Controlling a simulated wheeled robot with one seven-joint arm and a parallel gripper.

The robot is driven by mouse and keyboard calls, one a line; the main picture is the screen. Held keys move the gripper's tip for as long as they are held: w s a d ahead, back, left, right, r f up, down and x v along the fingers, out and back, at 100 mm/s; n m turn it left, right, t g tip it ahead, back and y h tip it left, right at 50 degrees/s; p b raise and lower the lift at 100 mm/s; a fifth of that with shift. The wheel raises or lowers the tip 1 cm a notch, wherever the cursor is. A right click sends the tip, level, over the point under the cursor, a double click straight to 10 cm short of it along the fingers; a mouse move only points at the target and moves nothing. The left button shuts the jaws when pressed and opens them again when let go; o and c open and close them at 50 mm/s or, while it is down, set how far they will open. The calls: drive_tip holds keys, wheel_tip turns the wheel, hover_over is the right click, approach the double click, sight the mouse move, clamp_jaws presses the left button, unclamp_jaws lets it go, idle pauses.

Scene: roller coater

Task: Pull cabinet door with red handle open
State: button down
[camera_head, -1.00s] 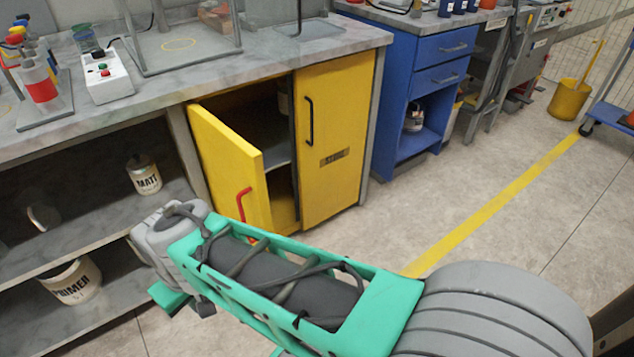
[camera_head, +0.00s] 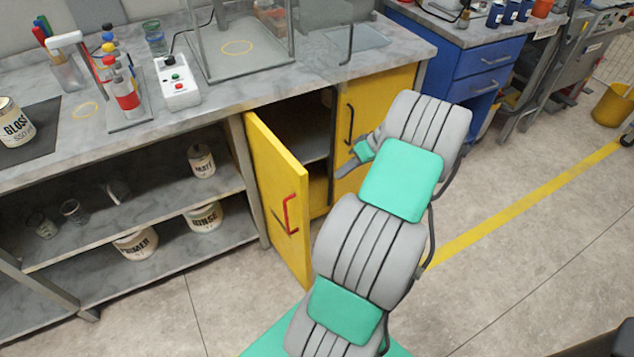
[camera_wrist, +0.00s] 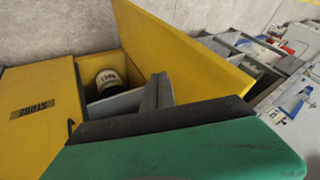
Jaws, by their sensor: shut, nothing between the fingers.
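The yellow cabinet door with the red handle (camera_head: 288,213) stands partly open, hinged on its left, its outer face showing in the head view. Its inner face (camera_wrist: 180,45) shows in the wrist view, where the red handle is hidden. My gripper (camera_head: 350,168) is shut and empty, in front of the cabinet opening, between the open door and the shut yellow door (camera_head: 362,120) with a black handle.
A can (camera_wrist: 107,80) stands inside the cabinet. Grey shelves (camera_head: 130,215) with cans and jars lie left of the open door, and a crowded worktop (camera_head: 220,95) is above. A blue drawer unit (camera_head: 480,75) stands to the right.

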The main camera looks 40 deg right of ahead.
drive_tip(key=w+a+f, duration=0.5)
drive_tip(key=a+f, duration=0.2)
drive_tip(key=a, duration=0.1)
drive_tip(key=shift+f, duration=0.35)
